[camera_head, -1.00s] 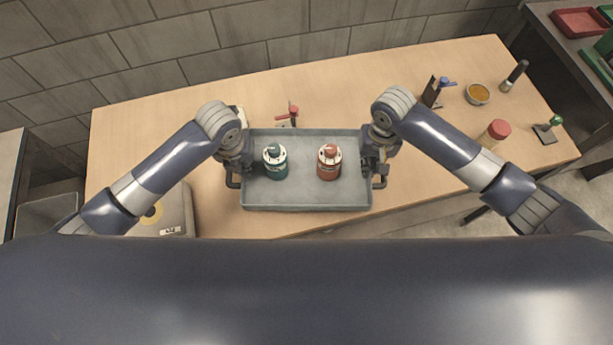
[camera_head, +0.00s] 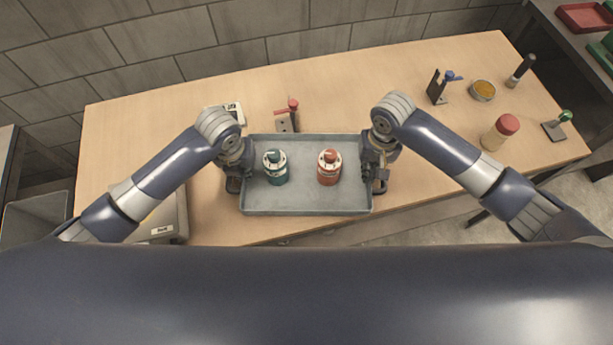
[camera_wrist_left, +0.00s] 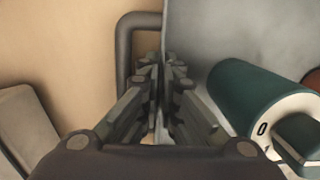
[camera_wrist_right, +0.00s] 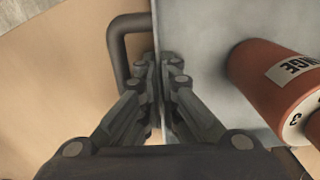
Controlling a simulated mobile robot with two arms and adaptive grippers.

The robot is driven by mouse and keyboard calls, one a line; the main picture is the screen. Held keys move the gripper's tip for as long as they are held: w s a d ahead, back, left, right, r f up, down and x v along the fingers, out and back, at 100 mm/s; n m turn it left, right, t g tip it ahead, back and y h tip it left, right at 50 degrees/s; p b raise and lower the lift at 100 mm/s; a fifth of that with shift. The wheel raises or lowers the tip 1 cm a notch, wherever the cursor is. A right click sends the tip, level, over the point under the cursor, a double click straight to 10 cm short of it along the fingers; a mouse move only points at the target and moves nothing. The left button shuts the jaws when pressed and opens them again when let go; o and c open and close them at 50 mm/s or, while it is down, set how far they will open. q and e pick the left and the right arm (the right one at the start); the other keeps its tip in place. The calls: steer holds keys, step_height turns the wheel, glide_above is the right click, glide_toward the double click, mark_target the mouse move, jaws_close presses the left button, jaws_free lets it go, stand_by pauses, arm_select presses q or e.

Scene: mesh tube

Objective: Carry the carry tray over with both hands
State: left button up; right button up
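The grey carry tray (camera_head: 304,201) lies level in front of me, above the wooden table. A green bottle (camera_head: 275,172) and an orange-red bottle (camera_head: 329,172) stand upright in it. My left gripper (camera_wrist_left: 163,68) is shut on the tray's left side wall beside its dark handle (camera_wrist_left: 124,45). My right gripper (camera_wrist_right: 162,68) is shut on the right side wall, beside the other handle (camera_wrist_right: 117,45). In the head view the wrists hide most of both handles. I cannot tell whether the tray's underside touches the table.
Behind the tray are a red-handled tool (camera_head: 288,117) and a small white device (camera_head: 233,112). A grey box (camera_head: 172,225) sits at the table's left front. A red-lidded jar (camera_head: 500,132), an orange-filled bowl (camera_head: 482,90) and small tools are on the right. A tiled wall (camera_head: 200,55) runs behind.

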arm_select(q)
steer(key=o, duration=0.4)
arm_select(e)
steer(key=o, duration=0.4)
arm_select(q)
steer(key=shift+r, duration=0.1)
steer(key=r, duration=0.5)
steer(key=s+r, duration=0.1)
steer(key=r, duration=0.1)
steer(key=shift+s+r, duration=0.1)
steer(key=shift+r, duration=0.3)
arm_select(e)
steer(key=shift+r, duration=0.2)
step_height(320, 180, up, 12)
steer(key=shift+f, duration=0.15)
arm_select(q)
steer(key=shift+s, duration=0.1)
arm_select(e)
steer(key=shift+s+f, duration=0.1)
